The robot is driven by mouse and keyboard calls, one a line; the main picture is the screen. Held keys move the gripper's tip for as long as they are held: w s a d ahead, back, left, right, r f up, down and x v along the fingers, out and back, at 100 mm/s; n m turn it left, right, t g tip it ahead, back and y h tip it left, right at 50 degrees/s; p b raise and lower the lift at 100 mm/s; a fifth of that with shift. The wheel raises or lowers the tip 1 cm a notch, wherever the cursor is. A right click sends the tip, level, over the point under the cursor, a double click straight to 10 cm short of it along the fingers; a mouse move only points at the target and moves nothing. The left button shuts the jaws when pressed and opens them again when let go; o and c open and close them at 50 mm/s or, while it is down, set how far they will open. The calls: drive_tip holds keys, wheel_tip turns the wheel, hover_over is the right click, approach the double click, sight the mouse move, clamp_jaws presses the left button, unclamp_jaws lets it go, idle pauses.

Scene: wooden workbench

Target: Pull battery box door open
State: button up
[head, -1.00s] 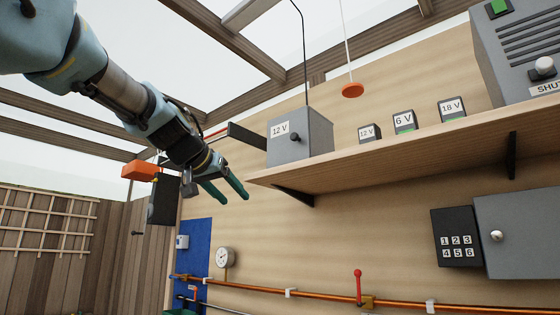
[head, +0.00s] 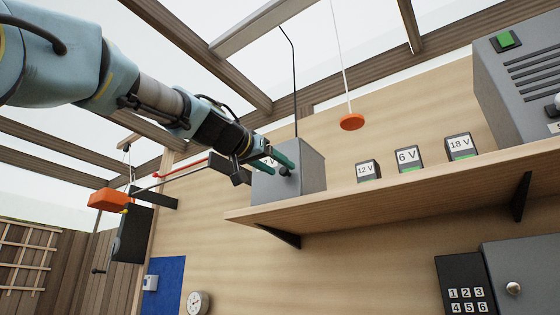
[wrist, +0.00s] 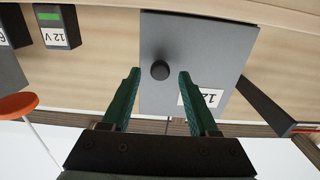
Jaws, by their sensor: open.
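The grey battery box (head: 308,168) stands on the wooden shelf near its left end, with its front door closed. In the wrist view the door (wrist: 188,45) fills the middle, with a dark round knob (wrist: 159,70) and a white "12 V" label (wrist: 200,98). My gripper (head: 284,163) is in front of the door and covers part of the label in the head view. In the wrist view my gripper (wrist: 159,76) is open, with its two green fingers on either side of the knob. I cannot tell whether either finger touches it.
Several small batteries stand on the shelf (head: 400,185) to the right, including a 12 V one (head: 368,171). An orange disc (head: 352,122) hangs on a cord. A dark bracket arm (wrist: 265,102) lies close beside the box. A large grey machine (head: 520,70) stands at the right.

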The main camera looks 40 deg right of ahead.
drive_tip(key=shift+x, duration=0.8)
drive_tip(key=shift+c, duration=0.2)
clamp_jaws()
idle(0.7)
